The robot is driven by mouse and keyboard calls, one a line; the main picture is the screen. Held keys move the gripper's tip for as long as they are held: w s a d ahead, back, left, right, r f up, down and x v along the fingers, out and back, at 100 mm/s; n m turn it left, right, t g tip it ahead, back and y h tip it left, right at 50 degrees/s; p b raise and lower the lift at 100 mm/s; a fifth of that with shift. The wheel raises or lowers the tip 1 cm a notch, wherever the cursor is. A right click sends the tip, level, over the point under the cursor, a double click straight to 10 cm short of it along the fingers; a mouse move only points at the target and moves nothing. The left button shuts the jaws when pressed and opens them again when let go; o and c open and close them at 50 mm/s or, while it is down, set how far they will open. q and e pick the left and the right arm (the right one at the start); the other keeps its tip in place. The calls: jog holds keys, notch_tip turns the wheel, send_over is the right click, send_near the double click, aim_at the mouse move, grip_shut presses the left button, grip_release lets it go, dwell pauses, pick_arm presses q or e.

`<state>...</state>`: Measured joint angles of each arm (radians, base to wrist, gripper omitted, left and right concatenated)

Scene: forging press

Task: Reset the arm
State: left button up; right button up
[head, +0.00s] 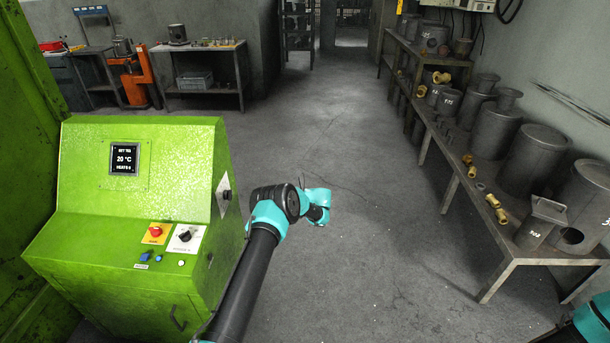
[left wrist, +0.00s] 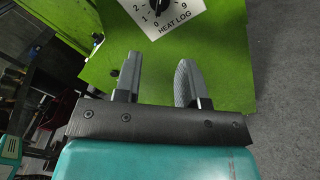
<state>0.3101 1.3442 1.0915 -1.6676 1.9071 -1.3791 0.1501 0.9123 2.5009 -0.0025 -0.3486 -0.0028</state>
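My left arm reaches up from the bottom middle of the head view, beside the green control console (head: 105,215). Its gripper cannot be made out there. In the left wrist view my left gripper (left wrist: 158,72) is open, with nothing between its two grey fingers. Beyond the fingertips is a green panel with a black dial (left wrist: 158,5) on a white plate marked HEAT LOG. The fingers look apart from the dial. Only a teal piece of my right arm shows at the bottom right corner of the head view; its gripper is out of view.
The console has a display (head: 124,158) reading 20 °C, a red button (head: 155,231), a white-plated knob (head: 185,236) and a side knob (head: 225,194). A bench (head: 485,215) with metal canisters and brass parts runs along the right. The floor (head: 370,240) between is clear.

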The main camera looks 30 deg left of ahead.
pick_arm(q)
jog(key=s+d+f+n+t+h, duration=0.1)
jog(key=s+d+f+h, duration=0.4)
jog(key=f, duration=0.2)
jog(key=s+d+f+n+t+h, duration=0.1)
jog(key=s+d+f+n+h, duration=0.1)
jog(key=s+d+f+h, duration=0.5)
jog(key=s+d+f+n+t+h, duration=0.2)
jog(key=s+d+n+h, duration=0.5)
jog(key=s+d+n, duration=0.75)
jog(key=s+d+r+n+t+h, duration=0.1)
jog(key=s+d+r+n+t, duration=0.3)
jog(key=s, duration=0.4)
notch_tip(320, 180, up, 2)
jog(key=shift+d+r+n, duration=0.1)
jog(key=shift+d+n, duration=0.5)
jog(key=shift+n, duration=0.55)
